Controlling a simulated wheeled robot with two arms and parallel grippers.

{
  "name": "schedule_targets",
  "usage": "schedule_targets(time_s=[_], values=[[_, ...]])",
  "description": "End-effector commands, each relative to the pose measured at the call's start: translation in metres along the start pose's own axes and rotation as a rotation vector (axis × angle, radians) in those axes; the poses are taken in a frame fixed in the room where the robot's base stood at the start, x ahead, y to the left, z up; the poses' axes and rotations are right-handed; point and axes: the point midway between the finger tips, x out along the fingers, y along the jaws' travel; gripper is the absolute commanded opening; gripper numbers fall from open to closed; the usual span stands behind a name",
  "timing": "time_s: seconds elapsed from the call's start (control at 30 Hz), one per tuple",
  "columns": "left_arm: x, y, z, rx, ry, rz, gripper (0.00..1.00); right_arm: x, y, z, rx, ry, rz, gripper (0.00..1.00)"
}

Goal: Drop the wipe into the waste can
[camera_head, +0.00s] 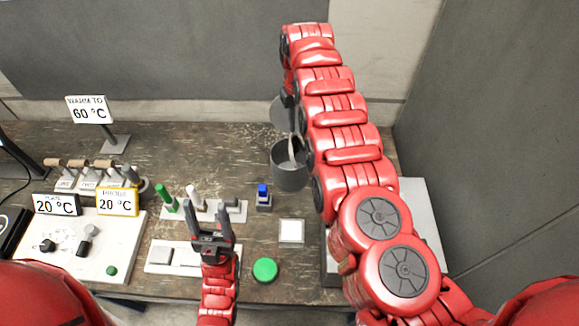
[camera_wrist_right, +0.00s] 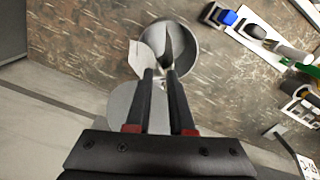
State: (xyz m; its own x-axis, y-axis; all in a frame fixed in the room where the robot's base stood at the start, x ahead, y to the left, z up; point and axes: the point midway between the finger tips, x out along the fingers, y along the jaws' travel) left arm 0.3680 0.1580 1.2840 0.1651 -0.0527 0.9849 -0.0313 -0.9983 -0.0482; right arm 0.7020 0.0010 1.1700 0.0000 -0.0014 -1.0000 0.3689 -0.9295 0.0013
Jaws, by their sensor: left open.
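The waste can (camera_head: 290,180) is a grey round bin on the bench, right of centre; in the right wrist view its opening (camera_wrist_right: 188,62) lies beyond my fingertips. The wipe (camera_wrist_right: 140,60) is a pale, thin piece at the tips of my right gripper (camera_wrist_right: 160,76), which looks shut on it. In the head view the wipe (camera_head: 293,150) shows at the can's mouth; whether it touches the rim is unclear. My right fingers are mostly hidden behind my arm there. My left gripper (camera_head: 211,222) is open and empty over the front of the bench.
A grey round disc (camera_head: 282,112) is behind the can. A blue-capped vial (camera_head: 263,195), a white square pad (camera_head: 291,232) and a green button (camera_head: 265,270) are nearby. A rack with tubes (camera_head: 200,208) and temperature signs (camera_head: 117,203) stand to the left.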

Motion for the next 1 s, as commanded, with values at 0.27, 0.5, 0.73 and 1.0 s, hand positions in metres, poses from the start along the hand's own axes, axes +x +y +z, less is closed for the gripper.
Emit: schedule_targets(time_s=[0.27,0.5,0.73,1.0], values=[[0.0,0.0,0.0,0.0,0.0,0.0,0.6,-0.0001,0.0002,0.0,0.0,0.0,0.0,0.38],[0.0,0.0,0.0,0.0,0.0,0.0,0.6,-0.0001,0.0002,0.0,0.0,0.0,0.0,0.76],[0.0,0.0,0.0,0.0,0.0,0.0,0.6,-0.0001,0.0002,0.0,0.0,0.0,0.0,0.79],[0.0,0.0,0.0,0.0,0.0,0.0,0.6,0.0,0.0002,0.0,0.0,0.0,0.0,1.0]])
